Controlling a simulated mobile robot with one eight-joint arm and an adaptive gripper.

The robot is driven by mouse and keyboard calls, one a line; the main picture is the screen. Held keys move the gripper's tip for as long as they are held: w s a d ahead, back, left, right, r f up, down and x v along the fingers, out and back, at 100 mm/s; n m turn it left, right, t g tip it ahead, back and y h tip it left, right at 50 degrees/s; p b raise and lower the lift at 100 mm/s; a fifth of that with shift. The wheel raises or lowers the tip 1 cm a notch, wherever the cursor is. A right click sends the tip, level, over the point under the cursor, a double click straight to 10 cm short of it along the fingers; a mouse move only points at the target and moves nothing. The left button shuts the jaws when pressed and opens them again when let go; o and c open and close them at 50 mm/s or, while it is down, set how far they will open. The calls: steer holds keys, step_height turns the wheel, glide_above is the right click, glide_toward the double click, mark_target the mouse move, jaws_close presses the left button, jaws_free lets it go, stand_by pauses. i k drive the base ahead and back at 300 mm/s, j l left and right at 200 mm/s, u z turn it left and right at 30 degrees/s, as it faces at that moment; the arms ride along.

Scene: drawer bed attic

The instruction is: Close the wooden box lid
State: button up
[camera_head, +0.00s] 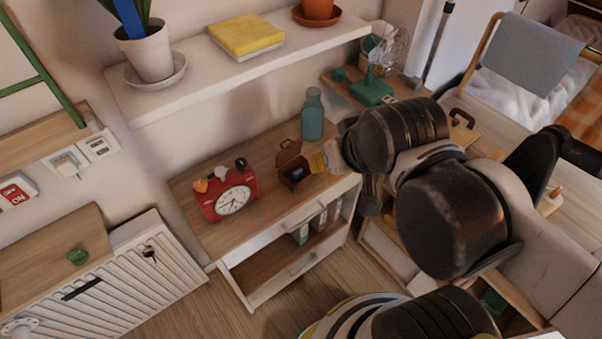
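A small wooden box (296,174) stands on the wooden top of a white cabinet, beside the red alarm clock. Its brown lid (288,151) is raised at the back, so the box is open and its dark inside shows. A small blue patch shows at the box opening, too small to identify. My gripper (319,161) is just right of the box, at the end of my dark arm. It is small and partly hidden by the arm. I cannot tell whether its fingers are apart or touching the box.
The red alarm clock (233,194) stands left of the box and a teal bottle (312,115) behind it. A white shelf (150,101) with a potted plant and a yellow book (246,36) hangs above. The cabinet top's front edge is close to the box.

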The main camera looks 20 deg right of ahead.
mark_target(292, 149)
steer(key=j+z, duration=0.25)
steer(key=j, duration=0.2)
steer(key=j+z, duration=0.25)
steer(key=j, duration=0.2)
steer(key=j+z, duration=0.2)
steer(key=j, duration=0.25)
steer(key=j+z, duration=0.25)
steer(key=j, duration=0.2)
steer(key=k+j+z, duration=0.25)
steer(key=j, duration=0.15)
steer(key=j+z, duration=0.25)
steer(key=j, duration=0.15)
steer(key=k+j+z, duration=0.2)
steer(key=j, duration=0.2)
steer(key=k+j+z, duration=0.25)
steer(key=i+l+u, duration=0.15)
steer(key=l+u, duration=0.1)
steer(key=l, duration=0.3)
steer(key=i, duration=0.55)
